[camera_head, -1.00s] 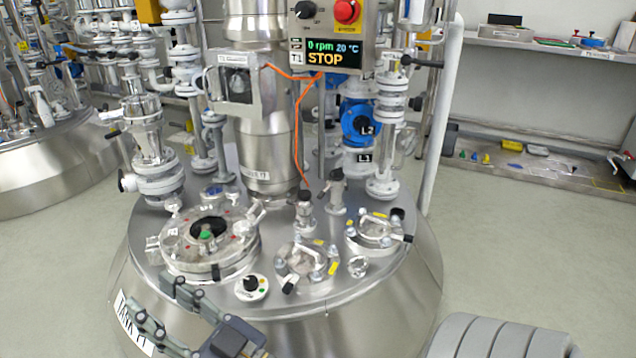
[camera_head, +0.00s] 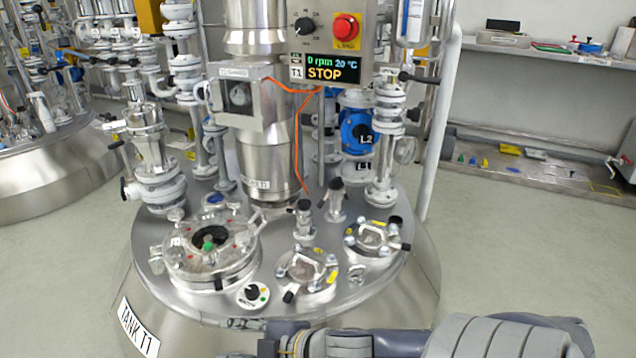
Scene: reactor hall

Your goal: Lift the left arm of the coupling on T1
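Tank T1 (camera_head: 142,328) has a domed steel top. Two small round fittings with pale lever arms sit on it: a front one (camera_head: 306,268) and a rear right one (camera_head: 370,238). Each has yellow tags and a dark-tipped lever. I cannot tell which is the coupling, or how its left arm stands. My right gripper (camera_head: 238,340) is at the bottom edge, below the tank's front rim. Its fingers point left, look spread apart, and hold nothing visible; part is cut off by the frame. My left gripper is not in view.
Upright valves, pipes and an orange cable (camera_head: 298,140) rise behind. The control box (camera_head: 326,55) reads STOP. Floor is clear right of the tank.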

